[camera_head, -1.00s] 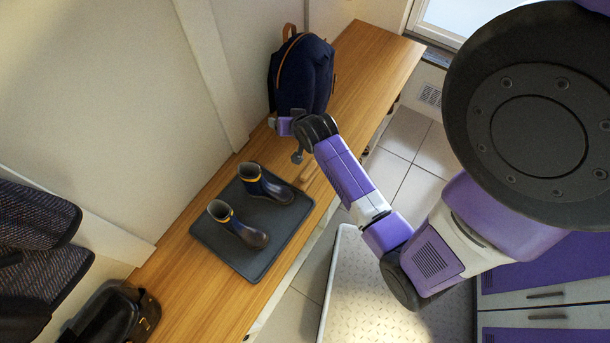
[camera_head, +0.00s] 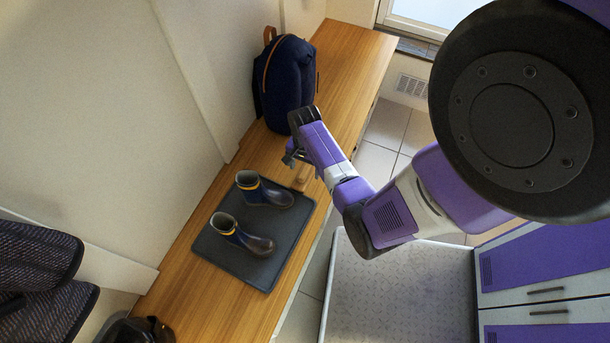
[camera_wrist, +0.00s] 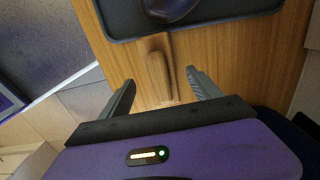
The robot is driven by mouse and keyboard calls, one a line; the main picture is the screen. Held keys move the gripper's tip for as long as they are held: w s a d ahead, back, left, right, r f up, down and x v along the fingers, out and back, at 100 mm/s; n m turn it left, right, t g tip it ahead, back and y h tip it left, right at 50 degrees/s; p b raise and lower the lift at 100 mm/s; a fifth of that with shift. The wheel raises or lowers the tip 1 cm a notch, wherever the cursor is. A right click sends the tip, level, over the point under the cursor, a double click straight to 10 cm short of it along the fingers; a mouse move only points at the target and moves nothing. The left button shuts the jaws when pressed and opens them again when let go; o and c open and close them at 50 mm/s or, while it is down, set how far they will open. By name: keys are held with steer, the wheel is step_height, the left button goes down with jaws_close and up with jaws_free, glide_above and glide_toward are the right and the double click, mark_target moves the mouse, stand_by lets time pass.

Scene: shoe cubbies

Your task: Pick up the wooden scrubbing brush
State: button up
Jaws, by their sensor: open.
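The wooden scrubbing brush (camera_wrist: 159,72) lies on the wooden bench just beside the dark tray. In the wrist view its brown handle and body show between the two open fingers of my gripper (camera_wrist: 159,80), with a gap on both sides. In the head view the brush (camera_head: 302,174) is small and partly hidden near my arm. My gripper (camera_head: 290,157) is above the bench, empty, between the backpack and the tray. How far above the brush the fingers are, I cannot tell.
A dark tray (camera_head: 212,244) with a pair of navy boots (camera_head: 262,190) is on the bench (camera_head: 183,300). A navy backpack (camera_head: 286,82) stands at the far end against the wall. A dark bag (camera_head: 140,330) sits at the near end.

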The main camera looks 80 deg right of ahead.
mark_target(305, 171)
steer(key=shift+f, duration=1.6)
jaws_close()
steer(key=shift+r, duration=0.1)
step_height(305, 171, up, 20)
steer(key=p, duration=0.3)
